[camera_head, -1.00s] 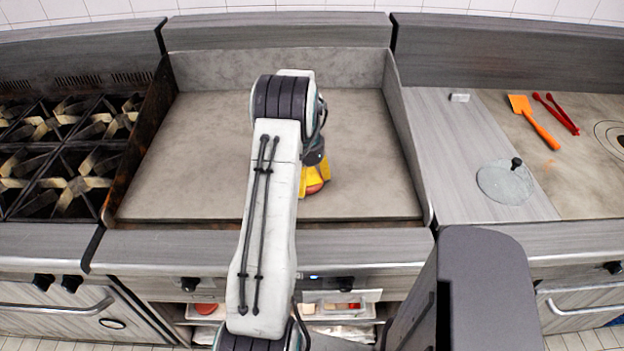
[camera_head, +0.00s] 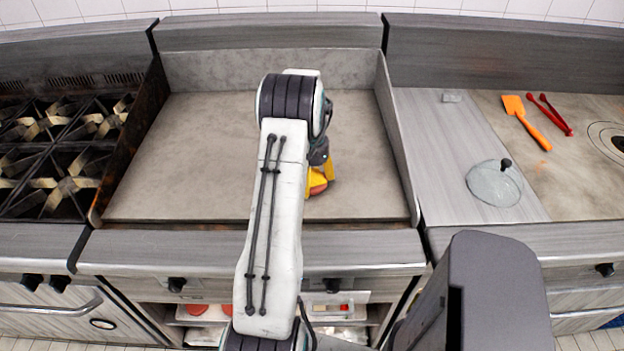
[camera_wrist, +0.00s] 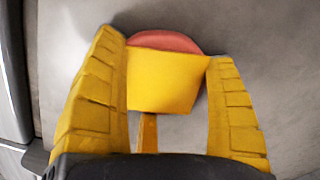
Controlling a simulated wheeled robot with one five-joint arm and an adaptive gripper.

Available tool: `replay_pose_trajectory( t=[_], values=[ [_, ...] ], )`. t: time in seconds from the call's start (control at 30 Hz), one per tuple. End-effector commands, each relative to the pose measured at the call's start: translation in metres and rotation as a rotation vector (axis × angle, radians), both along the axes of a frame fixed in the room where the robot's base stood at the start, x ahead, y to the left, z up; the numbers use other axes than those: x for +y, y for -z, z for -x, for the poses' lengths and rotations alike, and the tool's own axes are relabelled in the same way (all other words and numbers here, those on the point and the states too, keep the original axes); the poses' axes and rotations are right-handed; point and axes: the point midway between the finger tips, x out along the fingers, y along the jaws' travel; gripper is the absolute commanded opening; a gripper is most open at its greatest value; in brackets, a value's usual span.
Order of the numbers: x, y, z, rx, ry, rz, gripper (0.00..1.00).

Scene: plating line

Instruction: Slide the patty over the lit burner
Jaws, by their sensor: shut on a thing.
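The patty (camera_head: 318,190) is a reddish-pink disc on the flat griddle (camera_head: 200,150), toward its front right. My own arm hides part of the griddle. No flame shows, and I cannot tell which burner is lit.
Raised walls bound the griddle at left, back and right. A black open-burner range (camera_head: 65,160) is at left. At right are a round glass lid (camera_head: 494,183), an orange spatula (camera_head: 526,121) and red tongs (camera_head: 550,113). Control knobs (camera_head: 176,284) line the front. The griddle's left half is clear.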

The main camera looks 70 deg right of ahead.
Motion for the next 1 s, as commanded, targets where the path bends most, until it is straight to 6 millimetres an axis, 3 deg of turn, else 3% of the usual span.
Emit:
replay_pose_trajectory(
  t=[0.07, 0.1, 0.3, 0.67, 1.0],
  values=[
    [0.001, 0.002, 0.001, 0.001, 0.002, -0.005, 0.43],
    [0.001, 0.002, 0.001, 0.001, 0.002, -0.005, 0.81],
    [0.001, 0.001, 0.001, 0.001, 0.001, -0.003, 0.99],
    [0.0, -0.004, 0.0, 0.0, 0.001, 0.0, 1.0],
    [-0.001, -0.054, 0.0, -0.001, 0.001, 0.004, 1.0]
  ],
)
